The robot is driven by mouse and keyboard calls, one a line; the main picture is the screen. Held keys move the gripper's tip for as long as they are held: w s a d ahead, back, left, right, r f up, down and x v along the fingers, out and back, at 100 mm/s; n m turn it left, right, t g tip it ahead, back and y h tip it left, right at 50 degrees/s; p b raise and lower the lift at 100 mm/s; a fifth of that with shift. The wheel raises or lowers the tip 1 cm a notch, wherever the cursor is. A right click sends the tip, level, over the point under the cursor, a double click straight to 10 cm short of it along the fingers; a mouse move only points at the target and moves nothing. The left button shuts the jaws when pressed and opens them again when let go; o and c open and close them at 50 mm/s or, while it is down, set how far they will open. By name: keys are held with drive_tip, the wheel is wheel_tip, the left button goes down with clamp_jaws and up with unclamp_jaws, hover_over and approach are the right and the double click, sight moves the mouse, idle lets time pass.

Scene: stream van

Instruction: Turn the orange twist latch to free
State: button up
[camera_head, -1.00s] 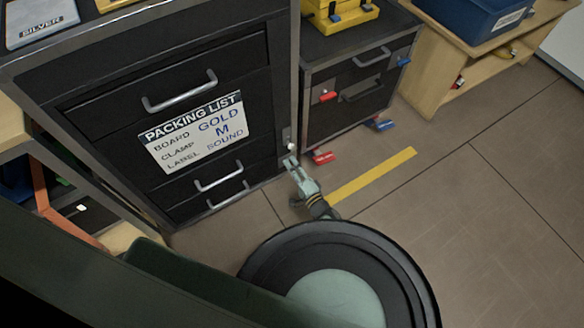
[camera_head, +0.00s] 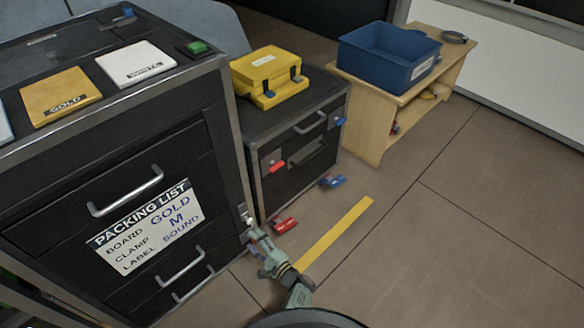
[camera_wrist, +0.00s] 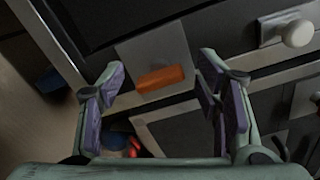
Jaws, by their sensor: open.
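The orange twist latch (camera_wrist: 160,79) shows in the wrist view as a short bar on a grey plate (camera_wrist: 148,50), lying almost level across the picture with a slight tilt. My gripper (camera_wrist: 162,72) is open, with one finger on each side of the latch and visible gaps between. I cannot tell how far the fingertips are from the plate. In the head view my gripper (camera_head: 252,236) is low beside the black drawer cabinet's right front edge. The latch cannot be made out there.
A white knob (camera_wrist: 298,33) sticks out right of the latch. The cabinet carries a packing list (camera_head: 146,227). Red (camera_head: 284,225) and blue (camera_head: 333,181) objects lie by the smaller black cabinet (camera_head: 310,130). Floor around the yellow strip (camera_head: 335,233) is clear.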

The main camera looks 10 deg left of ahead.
drive_tip(key=s+d+m+p, duration=0.3)
drive_tip(key=s+d+m, duration=0.45)
drive_tip(key=m, duration=0.65)
drive_tip(key=w+d+r+n+g+h, duration=0.25)
drive_tip(key=w+r+n, duration=0.25)
drive_tip(key=w+n, duration=0.25)
drive_tip(key=w+d+r+n+g+h, duration=0.1)
drive_tip(key=w+d+r+n+g, duration=0.15)
drive_tip(key=w+r+n, duration=0.45)
drive_tip(key=w+r+n+t+h, duration=0.1)
drive_tip(key=w+r+n+h, duration=0.1)
drive_tip(key=w+r, duration=0.3)
drive_tip(key=w+r+n+t+h, duration=0.2)
drive_tip(key=w+r+n, duration=0.2)
drive_tip(key=r, duration=0.6)
drive_tip(key=shift+w+d, duration=0.4)
drive_tip(key=shift+w, duration=0.25)
